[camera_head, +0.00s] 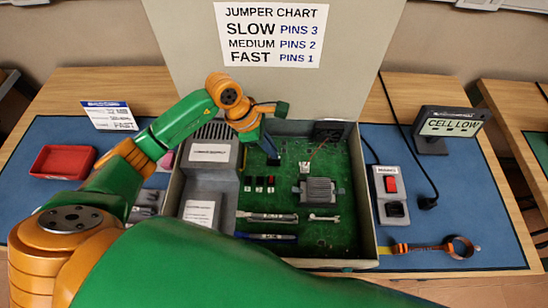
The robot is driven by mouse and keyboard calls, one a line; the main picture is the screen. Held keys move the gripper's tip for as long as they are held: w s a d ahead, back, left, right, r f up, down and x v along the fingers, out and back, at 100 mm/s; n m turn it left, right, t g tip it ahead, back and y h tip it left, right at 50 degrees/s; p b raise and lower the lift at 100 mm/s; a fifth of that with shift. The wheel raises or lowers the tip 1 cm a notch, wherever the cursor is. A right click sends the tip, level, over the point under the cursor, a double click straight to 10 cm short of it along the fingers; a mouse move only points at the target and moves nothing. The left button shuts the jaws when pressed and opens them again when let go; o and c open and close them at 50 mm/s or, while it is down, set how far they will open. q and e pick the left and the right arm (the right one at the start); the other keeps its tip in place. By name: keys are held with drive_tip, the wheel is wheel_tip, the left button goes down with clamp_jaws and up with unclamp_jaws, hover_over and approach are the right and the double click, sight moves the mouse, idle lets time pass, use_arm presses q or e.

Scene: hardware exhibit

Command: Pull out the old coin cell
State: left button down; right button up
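The open case (368,225) holds a green circuit board (340,165). My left gripper (272,158) points down at the board's upper left part, close to its surface. Its fingertips are small and dark here, and I cannot tell whether they are open or shut, or on anything. I cannot make out the coin cell or its holder; the gripper and wrist cover that part of the board. A display (450,127) at the right reads "CELL LOW". My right gripper is not in view.
The lid with a jumper chart (272,35) stands behind. Inside are a finned grey block (318,191), small jumpers and tools. A red tray (63,161) lies left. A power strip with a red switch (390,185) and a strap (430,247) lie right.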

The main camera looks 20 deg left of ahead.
use_arm(q)
drive_tip(key=shift+r+p, duration=2)
drive_tip(key=shift+r, duration=0.75)
